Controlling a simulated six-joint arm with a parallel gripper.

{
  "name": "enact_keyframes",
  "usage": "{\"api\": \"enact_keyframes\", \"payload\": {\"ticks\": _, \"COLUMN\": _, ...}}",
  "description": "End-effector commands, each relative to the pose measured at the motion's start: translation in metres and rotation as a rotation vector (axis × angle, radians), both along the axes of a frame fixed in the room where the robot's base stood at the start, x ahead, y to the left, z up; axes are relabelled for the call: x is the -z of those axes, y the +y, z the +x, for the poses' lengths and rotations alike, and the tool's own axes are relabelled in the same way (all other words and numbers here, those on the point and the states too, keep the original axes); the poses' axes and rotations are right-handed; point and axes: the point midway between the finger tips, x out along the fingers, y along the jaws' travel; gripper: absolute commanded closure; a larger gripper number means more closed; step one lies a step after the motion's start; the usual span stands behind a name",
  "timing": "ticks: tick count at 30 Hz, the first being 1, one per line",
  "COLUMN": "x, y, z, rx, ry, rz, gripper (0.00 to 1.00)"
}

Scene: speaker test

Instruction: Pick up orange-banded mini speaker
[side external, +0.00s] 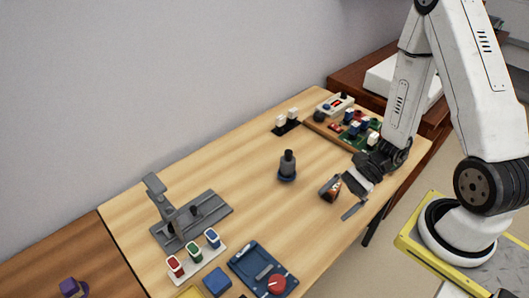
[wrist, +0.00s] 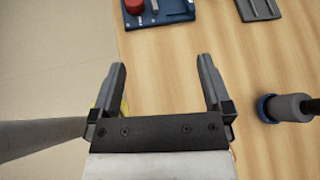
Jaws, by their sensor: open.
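A small dark speaker with an orange-brown band (side external: 330,188) sits on the wooden table near its right edge in the side view. My gripper (side external: 351,197) is open and empty, just right of the speaker in that view. Whether they touch cannot be told. In the wrist view my gripper (wrist: 162,66) has its two fingers wide apart over bare wood. The speaker is not clearly visible there; the gripper body hides what lies beneath it.
A grey cylinder with a blue base (side external: 287,168) stands mid-table, also in the wrist view (wrist: 286,107). A grey stand (side external: 175,215), a blue tray with a red knob (side external: 246,258) and a blue block (side external: 217,281) are at the near left. A parts board (side external: 345,128) lies behind.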

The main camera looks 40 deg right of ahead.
Motion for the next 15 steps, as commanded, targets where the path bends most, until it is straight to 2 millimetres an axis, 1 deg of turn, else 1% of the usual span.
{"api": "enact_keyframes", "payload": {"ticks": 1, "x": 0.005, "y": -0.004, "z": 0.004, "rx": 0.088, "ry": 0.015, "rz": 0.041, "gripper": 0.00}}
{"api": "enact_keyframes", "payload": {"ticks": 5, "x": 0.015, "y": -0.018, "z": 0.017, "rx": 0.318, "ry": 0.031, "rz": 0.125, "gripper": 0.00}}
{"api": "enact_keyframes", "payload": {"ticks": 9, "x": 0.031, "y": -0.040, "z": 0.027, "rx": 0.572, "ry": 0.037, "rz": 0.191, "gripper": 0.00}}
{"api": "enact_keyframes", "payload": {"ticks": 12, "x": 0.044, "y": -0.059, "z": 0.031, "rx": 0.754, "ry": 0.039, "rz": 0.220, "gripper": 0.00}}
{"api": "enact_keyframes", "payload": {"ticks": 15, "x": 0.058, "y": -0.079, "z": 0.030, "rx": 0.926, "ry": 0.039, "rz": 0.231, "gripper": 0.00}}
